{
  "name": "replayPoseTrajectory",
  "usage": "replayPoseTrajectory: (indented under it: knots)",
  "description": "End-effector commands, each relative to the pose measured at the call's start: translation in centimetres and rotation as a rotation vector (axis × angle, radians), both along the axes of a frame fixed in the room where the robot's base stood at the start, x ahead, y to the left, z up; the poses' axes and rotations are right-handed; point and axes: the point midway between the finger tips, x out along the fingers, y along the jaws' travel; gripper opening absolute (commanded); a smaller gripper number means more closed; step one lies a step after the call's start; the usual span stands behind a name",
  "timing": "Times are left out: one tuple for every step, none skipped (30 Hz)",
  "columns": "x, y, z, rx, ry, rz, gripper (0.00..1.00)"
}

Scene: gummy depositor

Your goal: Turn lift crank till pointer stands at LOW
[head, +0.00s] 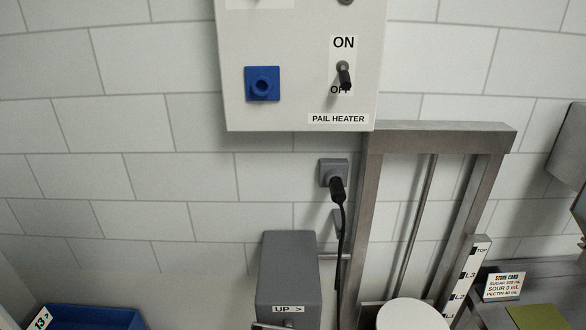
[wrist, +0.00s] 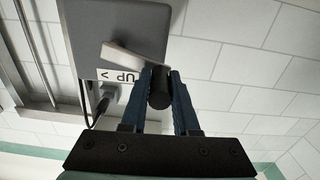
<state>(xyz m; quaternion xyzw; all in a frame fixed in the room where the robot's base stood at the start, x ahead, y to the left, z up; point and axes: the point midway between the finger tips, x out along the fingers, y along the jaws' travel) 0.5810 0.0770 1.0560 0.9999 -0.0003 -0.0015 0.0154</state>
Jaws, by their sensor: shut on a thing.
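The lift crank's grey box (head: 289,275) stands against the wall at the lower middle of the head view, with an "UP >" label on its front. In the wrist view the same box (wrist: 105,30) fills the upper left. A pale crank arm (wrist: 124,57) runs from it to a black crank handle (wrist: 160,92). My gripper (wrist: 161,72) is shut on this handle, one blue finger on each side. The lift scale (head: 467,278) shows TOP, L.3 and L.2 in the head view; its lower end is cut off. I cannot make out the pointer or the LOW mark.
A metal lift frame (head: 376,210) stands right of the crank box, with a white round top (head: 412,315) before it. A black cord hangs from a wall socket (head: 333,172) close beside the box. The pail heater panel (head: 300,85) is above; a blue bin (head: 95,318) is lower left.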

Motion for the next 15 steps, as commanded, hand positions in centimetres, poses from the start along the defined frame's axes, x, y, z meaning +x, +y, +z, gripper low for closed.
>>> replayPoseTrajectory:
  knots:
    - [0.0,0.3,0.0,-0.001,0.0,0.008,0.0]
    - [0.0,0.3,-0.1,-0.001,-0.001,0.008,0.0]
    - [0.0,0.4,-0.3,-0.001,-0.001,0.008,0.0]
    - [0.0,0.4,-0.6,-0.001,-0.001,0.008,0.0]
    - [0.0,0.4,-1.0,-0.001,-0.001,0.008,0.0]
    - [0.0,0.4,-1.5,-0.001,-0.001,0.008,0.0]
    - [0.0,0.4,-2.0,-0.001,0.0,0.008,0.0]
    - [0.0,0.4,-2.4,-0.001,0.0,0.008,0.0]
    - [0.0,0.4,-3.0,-0.001,0.0,0.008,0.0]
    - [0.0,0.4,-3.3,-0.001,0.001,0.008,0.0]
    - [0.0,0.4,-3.4,-0.001,0.001,0.008,0.0]
    - [0.0,0.4,-3.5,-0.001,0.001,0.007,0.0]
    - [0.0,0.4,-3.4,-0.001,0.001,0.007,0.0]
    - [0.0,0.4,-3.3,-0.001,0.001,0.007,0.0]
    - [0.0,0.4,-3.2,-0.001,0.002,0.007,0.0]
